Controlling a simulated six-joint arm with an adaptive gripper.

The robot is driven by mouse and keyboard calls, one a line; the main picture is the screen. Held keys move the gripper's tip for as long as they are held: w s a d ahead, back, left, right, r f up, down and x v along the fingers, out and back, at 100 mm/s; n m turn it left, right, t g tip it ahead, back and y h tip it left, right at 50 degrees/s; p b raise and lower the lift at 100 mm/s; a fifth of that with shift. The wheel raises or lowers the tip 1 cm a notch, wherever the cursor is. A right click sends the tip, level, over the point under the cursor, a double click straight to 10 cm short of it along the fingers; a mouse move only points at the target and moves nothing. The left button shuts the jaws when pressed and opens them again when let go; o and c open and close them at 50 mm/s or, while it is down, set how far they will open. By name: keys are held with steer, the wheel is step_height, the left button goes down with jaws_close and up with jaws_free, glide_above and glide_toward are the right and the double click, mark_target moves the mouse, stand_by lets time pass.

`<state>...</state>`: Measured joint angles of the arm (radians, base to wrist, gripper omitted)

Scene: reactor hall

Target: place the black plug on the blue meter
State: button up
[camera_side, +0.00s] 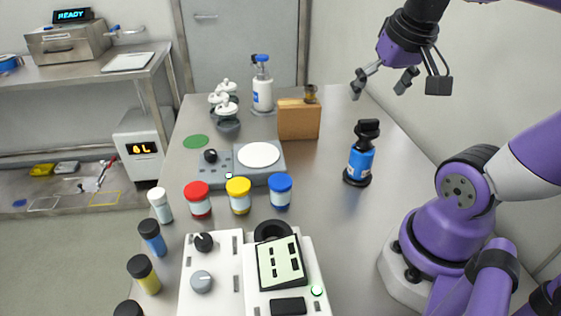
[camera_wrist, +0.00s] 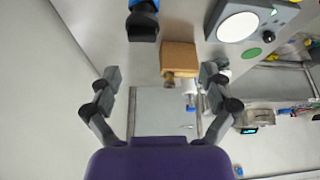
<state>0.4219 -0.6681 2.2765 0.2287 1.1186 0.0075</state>
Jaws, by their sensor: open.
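The blue meter (camera_side: 361,162) is a blue cylinder with a black base, standing upright on the right part of the grey table. A black piece that looks like the black plug (camera_side: 367,129) is at its top; I cannot tell whether it is loose or part of the meter. In the wrist view the blue meter (camera_wrist: 143,6) is cut by the top edge, with the black piece (camera_wrist: 143,27) below it in the picture. My gripper (camera_side: 382,86) is open and empty, raised above the table's far right side, apart from the meter. Its spread fingers also show in the wrist view (camera_wrist: 160,74).
A brown box (camera_side: 299,120) with a small dark brass-like top stands behind the meter to the left. A white-blue bottle (camera_side: 262,90), a scale with a white plate (camera_side: 259,154), several lidded jars and a white instrument (camera_side: 218,284) occupy the left and front. Table around the meter is clear.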

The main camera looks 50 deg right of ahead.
steer(key=w+a+f+n+t+y, duration=0.1)
steer(key=a+f+n, duration=0.1)
steer(key=a, duration=0.3)
steer(key=w+a+f+n+y, duration=0.2)
steer(key=a+n, duration=0.3)
steer(key=a, duration=0.1)
steer(key=shift+n+t, duration=0.3)
steer(key=shift+t, duration=0.1)
steer(key=shift+w, duration=0.1)
